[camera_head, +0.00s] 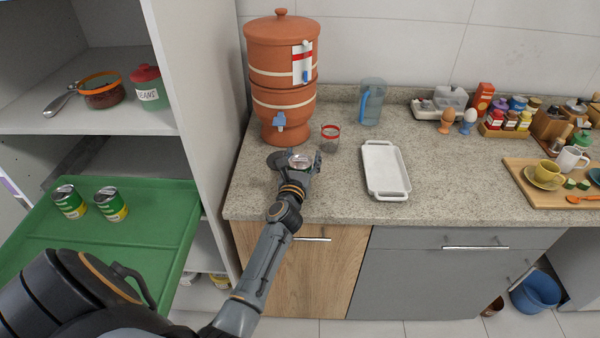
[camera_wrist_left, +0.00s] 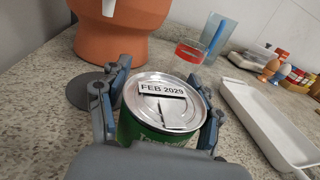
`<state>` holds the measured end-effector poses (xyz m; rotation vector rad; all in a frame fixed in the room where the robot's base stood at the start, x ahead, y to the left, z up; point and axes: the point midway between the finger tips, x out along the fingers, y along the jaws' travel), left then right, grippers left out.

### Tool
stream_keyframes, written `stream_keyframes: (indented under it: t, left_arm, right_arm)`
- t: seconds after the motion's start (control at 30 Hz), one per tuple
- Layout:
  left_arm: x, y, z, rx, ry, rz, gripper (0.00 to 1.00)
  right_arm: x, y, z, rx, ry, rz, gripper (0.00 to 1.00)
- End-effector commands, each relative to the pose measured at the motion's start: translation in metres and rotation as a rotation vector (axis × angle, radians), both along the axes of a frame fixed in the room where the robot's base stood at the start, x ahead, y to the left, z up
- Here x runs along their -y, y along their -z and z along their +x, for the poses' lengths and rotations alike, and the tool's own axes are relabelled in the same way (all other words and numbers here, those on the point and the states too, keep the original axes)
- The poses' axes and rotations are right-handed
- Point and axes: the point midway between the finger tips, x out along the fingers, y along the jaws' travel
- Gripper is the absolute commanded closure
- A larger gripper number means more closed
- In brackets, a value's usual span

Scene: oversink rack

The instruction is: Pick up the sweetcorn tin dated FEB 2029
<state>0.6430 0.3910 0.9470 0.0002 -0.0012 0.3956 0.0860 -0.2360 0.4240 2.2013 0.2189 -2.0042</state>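The tin dated FEB 2029 (camera_wrist_left: 165,100) has a silver lid with a white date label and a green side with partly hidden lettering. It also shows in the head view, where its lid (camera_head: 300,161) is between the fingers of my left gripper (camera_head: 294,163), over the left part of the counter. In the left wrist view my left gripper (camera_wrist_left: 160,108) has one finger on each side of the tin, and both appear to touch it. The tin's base is hidden, so I cannot tell whether it rests on the counter. My right gripper is not in view.
Two green-and-yellow tins (camera_head: 69,202) (camera_head: 111,204) stand on a green tray (camera_head: 140,237) at left. A clay water dispenser (camera_head: 282,70), a red-rimmed glass (camera_head: 330,138), a blue-handled jug (camera_head: 371,101) and a white tray (camera_head: 384,170) surround the gripper.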

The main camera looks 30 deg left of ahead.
Motion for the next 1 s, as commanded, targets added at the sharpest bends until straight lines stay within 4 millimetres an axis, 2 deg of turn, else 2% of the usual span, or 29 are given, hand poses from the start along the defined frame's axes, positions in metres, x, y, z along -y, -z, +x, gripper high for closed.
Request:
stream_keyframes:
  t: [0.03, 0.2, 0.33, 0.53, 0.87, 1.0]
  left_arm:
    - [0.0001, 0.0001, -0.0001, 0.0, 0.0, 0.0, 0.52]
    - [0.0002, 0.0003, -0.0002, -0.001, 0.0, 0.0, 0.87]
    - [0.0003, 0.0007, -0.0003, -0.001, 0.0, 0.0, 0.96]
    - [0.0004, 0.0011, -0.0005, -0.002, 0.0, -0.001, 1.0]
    - [0.0004, -0.0002, -0.0003, 0.0, 0.0, 0.0, 1.0]
    - [-0.0001, -0.0067, -0.0003, 0.001, 0.0, 0.001, 1.0]
  right_arm:
    - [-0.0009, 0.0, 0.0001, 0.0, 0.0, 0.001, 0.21]
    - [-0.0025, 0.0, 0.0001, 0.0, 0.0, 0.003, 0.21]
    - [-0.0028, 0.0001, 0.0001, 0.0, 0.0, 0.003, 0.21]
    - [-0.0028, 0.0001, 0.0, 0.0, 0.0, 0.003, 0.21]
    - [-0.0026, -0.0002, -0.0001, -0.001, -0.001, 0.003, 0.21]
    - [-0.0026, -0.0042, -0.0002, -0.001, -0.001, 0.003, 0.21]
